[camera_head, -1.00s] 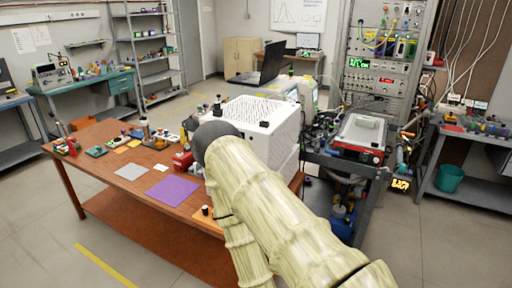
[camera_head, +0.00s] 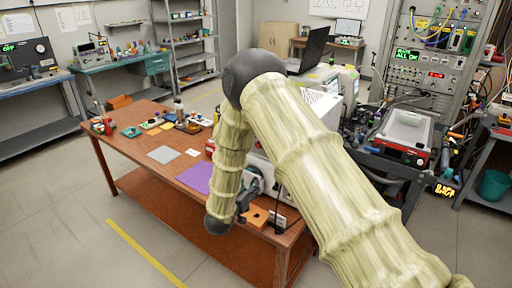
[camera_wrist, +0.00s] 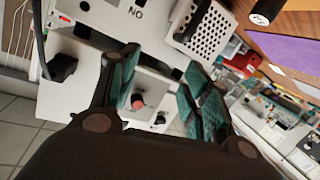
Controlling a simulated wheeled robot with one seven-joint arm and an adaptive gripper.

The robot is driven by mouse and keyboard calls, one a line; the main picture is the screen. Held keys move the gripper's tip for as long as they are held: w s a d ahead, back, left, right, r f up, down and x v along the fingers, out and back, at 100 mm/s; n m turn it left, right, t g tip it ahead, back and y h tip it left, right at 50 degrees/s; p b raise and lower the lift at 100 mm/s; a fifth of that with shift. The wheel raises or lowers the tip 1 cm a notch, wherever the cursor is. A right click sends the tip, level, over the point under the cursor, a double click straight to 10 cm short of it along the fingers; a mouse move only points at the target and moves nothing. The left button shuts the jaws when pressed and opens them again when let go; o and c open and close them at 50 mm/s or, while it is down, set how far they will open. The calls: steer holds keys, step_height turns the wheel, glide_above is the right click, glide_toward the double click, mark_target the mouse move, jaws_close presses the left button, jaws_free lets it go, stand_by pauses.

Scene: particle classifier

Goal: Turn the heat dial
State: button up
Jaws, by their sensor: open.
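In the wrist view, a dark knob with a red face (camera_wrist: 138,101) sticks out of a white panel, and a smaller dark knob with a reddish tip (camera_wrist: 160,118) sits to its right. I cannot read a label on either, so which is the heat dial is unclear. My gripper (camera_wrist: 163,92) is open, its teal-padded fingers on either side of these knobs, with no contact visible. In the head view my gripper (camera_head: 248,190) is at the table's front edge, partly hidden by my arm.
The wooden table (camera_head: 130,146) bears a purple mat (camera_head: 196,178), an orange block (camera_head: 255,216) and several small items. A cart with a red-and-white device (camera_head: 404,135) stands right of it. A black plug-like part (camera_wrist: 62,66) juts from the panel. Floor is clear at front left.

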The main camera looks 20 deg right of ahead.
steer(key=w+a+r+m+g+h, duration=0.1)
steer(key=w+a+r+m+h, duration=0.2)
steer(key=r, duration=0.8)
steer(key=w+d+h+p, duration=0.1)
steer(key=w+d+p, duration=0.3)
steer(key=w+d, duration=0.3)
steer(key=d, duration=0.2)
steer(key=shift+w+d+m, duration=0.3)
steer(key=shift+d, duration=0.05)
steer(key=shift+c, duration=0.5)
steer(key=shift+f, duration=0.15)
steer(key=c, duration=1)
